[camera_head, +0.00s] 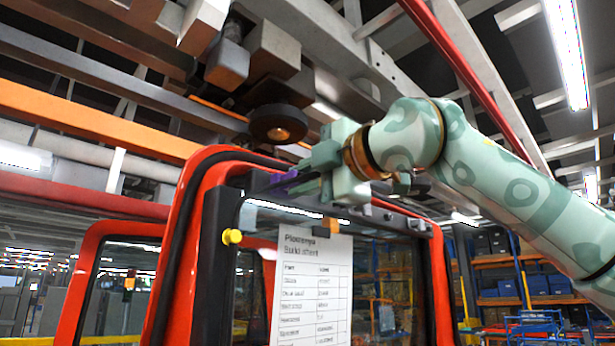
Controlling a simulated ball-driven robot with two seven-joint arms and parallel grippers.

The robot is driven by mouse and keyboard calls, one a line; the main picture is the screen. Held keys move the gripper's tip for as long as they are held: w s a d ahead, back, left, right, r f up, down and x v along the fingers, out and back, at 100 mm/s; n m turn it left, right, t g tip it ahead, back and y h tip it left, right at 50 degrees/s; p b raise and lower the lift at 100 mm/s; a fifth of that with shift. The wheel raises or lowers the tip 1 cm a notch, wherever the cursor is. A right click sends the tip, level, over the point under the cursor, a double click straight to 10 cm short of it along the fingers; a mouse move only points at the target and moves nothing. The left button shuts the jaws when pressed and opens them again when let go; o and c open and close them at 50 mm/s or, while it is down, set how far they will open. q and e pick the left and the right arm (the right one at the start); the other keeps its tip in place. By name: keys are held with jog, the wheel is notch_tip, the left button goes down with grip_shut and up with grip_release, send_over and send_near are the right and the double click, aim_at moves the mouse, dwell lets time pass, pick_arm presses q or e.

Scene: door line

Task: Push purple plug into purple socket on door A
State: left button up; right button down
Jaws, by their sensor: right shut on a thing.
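My right gripper (312,175), pale green, reaches in from the right at the top of a red-framed door (200,230). It is shut, and small purple parts (291,176) show at its fingertips. I take the purple between the fingers to be the plug. It lies close to the dark rail (262,184) along the door's upper inner edge. The purple socket cannot be told apart from the plug here; the fingers hide part of this spot. I cannot tell whether plug and socket touch. No door letter is readable. My left gripper is not in view.
A printed sheet (312,285) hangs on the door below the gripper. A yellow knob (232,237) and a small orange block (331,225) sit on the door. A second red frame (92,270) stands at left. Overhead are beams and a dark round part (278,124) close above the door.

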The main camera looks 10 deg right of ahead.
jog(key=c, duration=1.3)
grip_release()
jog(key=shift+o, duration=0.6)
jog(key=shift+w+a, duration=0.15)
jog(key=shift+w, duration=0.05)
jog(key=b+v, duration=0.9)
jog(key=v, duration=2.3)
jog(key=shift+f, duration=0.15)
